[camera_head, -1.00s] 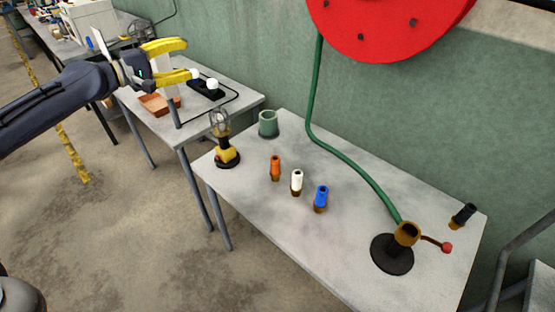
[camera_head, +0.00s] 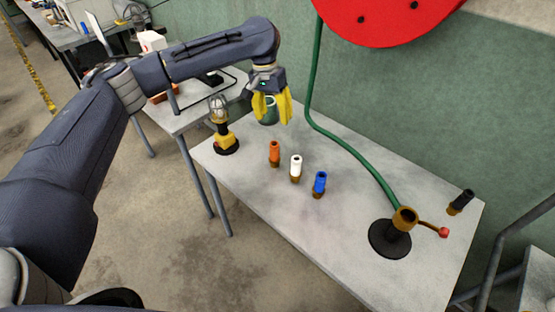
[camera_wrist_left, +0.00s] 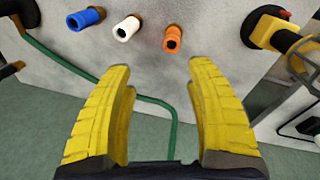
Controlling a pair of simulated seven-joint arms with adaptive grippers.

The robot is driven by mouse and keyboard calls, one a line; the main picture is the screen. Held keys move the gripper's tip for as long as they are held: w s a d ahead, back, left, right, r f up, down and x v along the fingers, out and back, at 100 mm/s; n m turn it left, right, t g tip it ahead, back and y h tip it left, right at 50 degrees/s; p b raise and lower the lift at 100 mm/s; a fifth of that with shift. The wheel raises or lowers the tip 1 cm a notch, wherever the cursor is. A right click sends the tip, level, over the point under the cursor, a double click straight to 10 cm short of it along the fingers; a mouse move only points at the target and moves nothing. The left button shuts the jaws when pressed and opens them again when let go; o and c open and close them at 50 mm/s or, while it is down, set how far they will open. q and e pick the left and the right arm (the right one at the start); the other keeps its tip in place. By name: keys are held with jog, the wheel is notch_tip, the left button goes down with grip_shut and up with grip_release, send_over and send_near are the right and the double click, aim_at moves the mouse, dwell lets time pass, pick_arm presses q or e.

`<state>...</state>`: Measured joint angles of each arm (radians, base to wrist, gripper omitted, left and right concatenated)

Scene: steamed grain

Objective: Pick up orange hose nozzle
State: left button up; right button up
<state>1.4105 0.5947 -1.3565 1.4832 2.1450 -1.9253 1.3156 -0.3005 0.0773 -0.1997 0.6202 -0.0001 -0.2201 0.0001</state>
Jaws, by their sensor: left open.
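The orange hose nozzle (camera_head: 275,152) stands upright on the grey table, leftmost in a row with a white nozzle (camera_head: 296,167) and a blue nozzle (camera_head: 320,184). In the left wrist view the orange nozzle (camera_wrist_left: 172,38) lies beyond the fingertips, roughly midway between them and clear of both. My left gripper (camera_head: 273,119) is open and empty, with yellow fingers pointing down. My right gripper is not in view.
A yellow-and-black work lamp (camera_head: 226,142) stands left of the nozzles. A green hose (camera_head: 350,150) runs from the red reel (camera_head: 385,16) to a brass fitting (camera_head: 404,219) on a black base. A black nozzle (camera_head: 461,201) stands at the right edge.

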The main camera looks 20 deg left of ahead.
pick_arm(q)
jog(key=y, duration=0.1)
jog(key=m, duration=0.1)
send_near(275, 151)
jog(key=shift+y, duration=0.3)
jog(key=f, duration=0.3)
jog(key=w+f, duration=0.1)
jog(key=f, duration=0.2)
jog(key=shift+w+d+f, duration=0.1)
jog(key=shift+w+f, duration=0.25)
jog(key=shift+f, duration=2.6)
jog(key=shift+c, duration=0.3)
grip_shut()
